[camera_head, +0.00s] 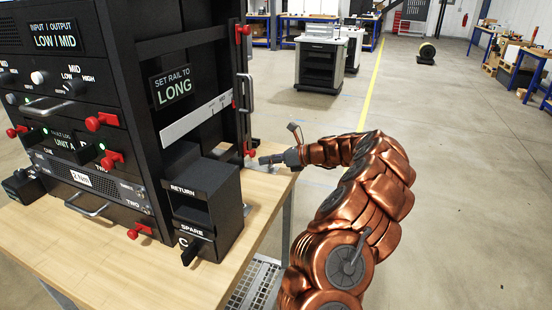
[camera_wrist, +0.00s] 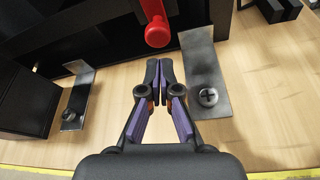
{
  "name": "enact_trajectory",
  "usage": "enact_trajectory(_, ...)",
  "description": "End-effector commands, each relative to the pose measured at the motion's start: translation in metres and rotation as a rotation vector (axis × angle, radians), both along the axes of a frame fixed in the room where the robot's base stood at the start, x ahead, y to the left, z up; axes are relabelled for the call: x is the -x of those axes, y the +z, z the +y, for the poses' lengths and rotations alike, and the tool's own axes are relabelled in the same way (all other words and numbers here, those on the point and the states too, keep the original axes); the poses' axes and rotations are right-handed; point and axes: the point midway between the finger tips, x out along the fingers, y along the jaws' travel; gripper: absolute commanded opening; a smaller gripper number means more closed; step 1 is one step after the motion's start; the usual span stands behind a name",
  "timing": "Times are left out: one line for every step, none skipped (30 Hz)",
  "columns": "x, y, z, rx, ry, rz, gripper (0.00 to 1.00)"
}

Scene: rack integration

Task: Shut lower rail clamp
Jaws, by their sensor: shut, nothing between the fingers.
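The lower rail clamp has a red handle (camera_head: 250,153) at the foot of the rack's right side. A red rounded handle end (camera_wrist: 157,32) shows at the top middle of the wrist view, pointing toward the camera. My gripper (camera_head: 262,160) is low beside the rack's right edge, close to the lower clamp. In the wrist view my gripper (camera_wrist: 159,66) has its fingertips together and empty, just below the red handle end in the picture. I cannot tell whether they touch it. An upper red clamp handle (camera_head: 242,30) sits high on the same side.
The black rack (camera_head: 137,75) stands on a wooden table (camera_head: 150,266). A metal bracket (camera_wrist: 203,62) with a screw stands right of my fingers, another bracket (camera_wrist: 76,100) to the left. A vertical grey handle (camera_head: 246,92) is above the lower clamp. Floor right of the table is open.

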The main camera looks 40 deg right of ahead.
Motion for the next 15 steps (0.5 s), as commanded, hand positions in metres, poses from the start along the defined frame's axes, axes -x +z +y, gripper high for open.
enact_trajectory(-0.005, -0.002, 0.005, 0.000, 0.003, 0.002, 0.00)
enact_trajectory(-0.008, -0.003, 0.007, 0.000, 0.003, 0.002, 0.00)
enact_trajectory(-0.011, -0.004, 0.010, -0.001, 0.004, 0.001, 0.00)
enact_trajectory(-0.014, -0.005, 0.011, -0.001, 0.004, 0.001, 0.00)
enact_trajectory(-0.015, -0.006, 0.013, -0.001, 0.005, 0.000, 0.00)
enact_trajectory(-0.018, -0.006, 0.015, -0.001, 0.005, -0.001, 0.00)
enact_trajectory(-0.019, -0.007, 0.016, -0.001, 0.005, -0.001, 0.00)
enact_trajectory(-0.020, -0.007, 0.016, -0.001, 0.005, -0.001, 0.00)
enact_trajectory(-0.021, -0.008, 0.017, -0.001, 0.005, -0.001, 0.00)
enact_trajectory(-0.021, -0.008, 0.017, -0.001, 0.005, -0.001, 0.00)
enact_trajectory(-0.021, -0.008, 0.018, 0.001, 0.005, -0.002, 0.00)
enact_trajectory(-0.022, -0.008, 0.018, 0.000, 0.006, -0.002, 0.00)
enact_trajectory(-0.022, -0.008, 0.018, 0.001, 0.005, -0.002, 0.00)
enact_trajectory(-0.022, -0.008, 0.018, 0.001, 0.005, -0.002, 0.00)
enact_trajectory(-0.022, -0.008, 0.018, 0.001, 0.005, -0.002, 0.00)
